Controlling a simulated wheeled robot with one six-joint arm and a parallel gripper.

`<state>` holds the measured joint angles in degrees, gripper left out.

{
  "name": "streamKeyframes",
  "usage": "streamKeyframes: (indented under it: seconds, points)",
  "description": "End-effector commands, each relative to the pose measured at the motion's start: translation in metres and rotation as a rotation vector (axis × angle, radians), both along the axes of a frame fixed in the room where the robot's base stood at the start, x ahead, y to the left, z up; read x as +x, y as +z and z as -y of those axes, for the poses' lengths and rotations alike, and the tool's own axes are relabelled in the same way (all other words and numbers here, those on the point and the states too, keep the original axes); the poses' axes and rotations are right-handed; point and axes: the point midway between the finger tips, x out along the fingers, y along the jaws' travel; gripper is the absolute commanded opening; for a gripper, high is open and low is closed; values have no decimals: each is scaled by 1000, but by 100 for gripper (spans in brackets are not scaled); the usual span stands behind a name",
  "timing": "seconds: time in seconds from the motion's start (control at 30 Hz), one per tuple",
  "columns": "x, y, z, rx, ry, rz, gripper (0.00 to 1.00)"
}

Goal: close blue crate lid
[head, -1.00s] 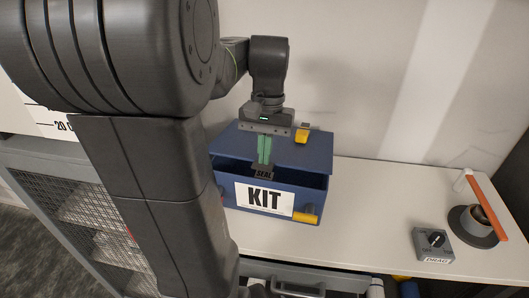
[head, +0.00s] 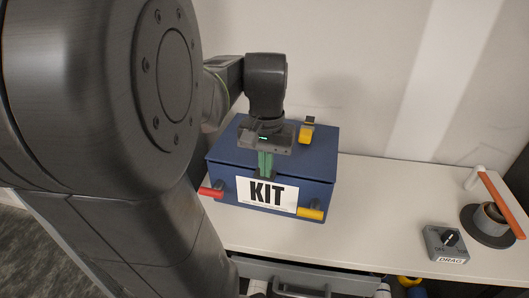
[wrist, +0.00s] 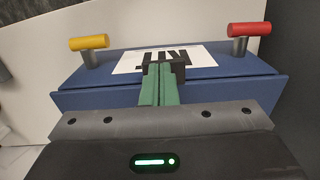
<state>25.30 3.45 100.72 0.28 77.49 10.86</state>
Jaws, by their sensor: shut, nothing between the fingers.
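The blue crate (head: 312,196) stands on the bench with a white KIT label on its front. Its blue lid (head: 315,158) lies down over the top, with only a thin dark seam at the front edge. My gripper (head: 265,172) is shut and empty, with its green fingers at the lid's front edge just above the label. In the wrist view the fingers (wrist: 158,85) are together in front of a dark tab (wrist: 180,72) at the lid edge. I cannot tell whether they touch it. The crate front also shows in the wrist view (wrist: 240,62).
A yellow handle (head: 311,214) and a red handle (head: 211,192) stick out from the crate front. A yellow piece (head: 306,134) sits at the lid's back. A grey DRAG knob box (head: 445,243) and an orange-handled item (head: 500,205) stand at right. The bench between is clear.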

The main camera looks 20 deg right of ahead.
Motion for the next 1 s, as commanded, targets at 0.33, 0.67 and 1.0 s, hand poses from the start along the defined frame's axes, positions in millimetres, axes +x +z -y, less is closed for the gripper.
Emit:
streamKeyframes:
  seconds: [0.33, 0.67, 1.0]
  points:
    - [-3, -18, -3, -32, 1, 45, 0]
    - [-3, -19, -3, -27, 0, 41, 0]
    - [4, 18, -1, -35, 3, 49, 0]
